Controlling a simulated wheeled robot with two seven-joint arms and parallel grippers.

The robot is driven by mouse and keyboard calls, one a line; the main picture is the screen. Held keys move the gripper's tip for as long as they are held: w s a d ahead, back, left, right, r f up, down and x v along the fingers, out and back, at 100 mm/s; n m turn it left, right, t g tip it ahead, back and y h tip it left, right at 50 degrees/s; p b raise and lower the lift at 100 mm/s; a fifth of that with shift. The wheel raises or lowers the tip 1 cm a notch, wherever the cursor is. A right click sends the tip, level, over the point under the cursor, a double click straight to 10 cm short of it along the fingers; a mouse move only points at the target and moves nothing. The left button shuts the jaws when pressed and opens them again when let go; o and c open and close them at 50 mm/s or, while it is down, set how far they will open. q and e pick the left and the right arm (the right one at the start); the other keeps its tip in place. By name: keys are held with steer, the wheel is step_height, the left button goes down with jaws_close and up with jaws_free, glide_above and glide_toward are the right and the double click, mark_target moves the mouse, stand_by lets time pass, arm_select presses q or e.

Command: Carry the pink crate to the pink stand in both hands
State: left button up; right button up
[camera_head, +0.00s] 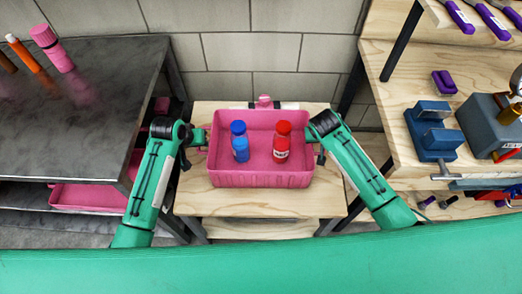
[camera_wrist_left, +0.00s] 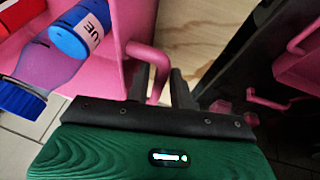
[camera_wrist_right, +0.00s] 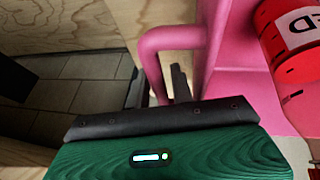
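The pink crate (camera_head: 262,179) is level over a small wooden table (camera_head: 262,203); I cannot tell whether it touches the top. It holds blue bottles (camera_head: 240,142) and red bottles (camera_head: 281,142). My left gripper (camera_head: 201,137) is at its left side; in the left wrist view its fingers (camera_wrist_left: 160,88) close around the pink handle (camera_wrist_left: 153,57). My right gripper (camera_head: 319,150) is at its right side; in the right wrist view the handle (camera_wrist_right: 152,62) is between its fingers (camera_wrist_right: 160,88), one partly hidden. I cannot pick out a clearly pink stand.
A dark metal table (camera_head: 80,110) on the left bears a pink bottle (camera_head: 52,47) and an orange one (camera_head: 25,54). Another pink crate (camera_head: 88,196) sits on its lower shelf. A wooden bench (camera_head: 400,90) on the right holds a blue vise (camera_head: 432,132) and tools. A wall is behind.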

arm_select(q)
steer(key=shift+w+f, duration=0.15)
steer(key=shift+f, duration=0.2)
arm_select(e)
steer(key=shift+w+f, duration=0.15)
steer(key=shift+f, duration=0.2)
arm_select(q)
jaws_close()
arm_select(e)
jaws_close()
arm_select(q)
steer(key=shift+r, duration=0.2)
arm_select(e)
steer(key=shift+r, duration=0.2)
